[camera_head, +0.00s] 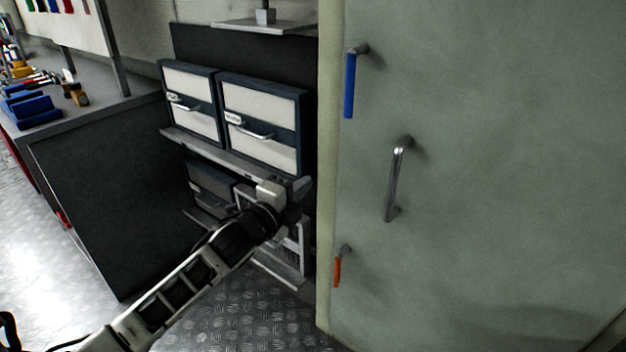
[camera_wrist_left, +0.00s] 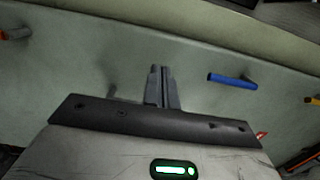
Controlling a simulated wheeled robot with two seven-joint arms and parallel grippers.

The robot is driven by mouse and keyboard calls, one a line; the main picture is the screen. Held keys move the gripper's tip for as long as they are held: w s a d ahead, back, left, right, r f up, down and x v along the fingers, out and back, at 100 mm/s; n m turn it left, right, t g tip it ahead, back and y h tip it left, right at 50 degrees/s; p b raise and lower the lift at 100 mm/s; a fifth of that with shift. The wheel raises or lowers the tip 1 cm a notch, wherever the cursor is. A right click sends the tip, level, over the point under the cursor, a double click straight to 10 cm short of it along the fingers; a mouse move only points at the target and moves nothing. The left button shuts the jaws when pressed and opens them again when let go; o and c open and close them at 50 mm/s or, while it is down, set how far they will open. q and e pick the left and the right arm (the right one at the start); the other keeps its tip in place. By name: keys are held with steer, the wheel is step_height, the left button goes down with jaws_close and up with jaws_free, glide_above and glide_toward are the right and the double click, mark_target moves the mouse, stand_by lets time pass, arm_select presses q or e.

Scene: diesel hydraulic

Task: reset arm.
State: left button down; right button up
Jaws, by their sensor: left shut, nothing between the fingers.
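My left arm comes in from the lower left in the head view. My left gripper (camera_head: 298,190) is in front of the shelf unit, close to the left edge of the large grey-green door (camera_head: 480,200). In the left wrist view the left gripper (camera_wrist_left: 161,70) has its two fingers together with nothing between them, and the door panel lies beyond them. My right gripper is in neither view.
The door has a blue handle (camera_head: 350,85), a metal handle (camera_head: 397,180) and a red handle (camera_head: 339,268). White-fronted drawers (camera_head: 262,120) sit on the shelf. A workbench (camera_head: 90,115) with tools stands left. Chequered floor (camera_head: 245,315) shows below.

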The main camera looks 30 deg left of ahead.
arm_select(q)
steer(key=shift+s, duration=0.15)
steer(key=s+d+f+n+g, duration=0.2)
steer(key=s+d+f+n, duration=0.3)
steer(key=s, duration=0.3)
steer(key=s+d+f+n+g+h, duration=0.1)
steer(key=s+d+f+n+g, duration=0.2)
steer(key=s+d+f+n, duration=0.2)
steer(key=s+d+f+n+g, duration=0.2)
steer(key=s+d+f+n, duration=0.3)
steer(key=s, duration=0.6)
step_height(320, 180, down, 3)
steer(key=shift+s+d+f+n+h, duration=0.15)
steer(key=shift+s+n+h, duration=0.15)
steer(key=shift+n, duration=0.7)
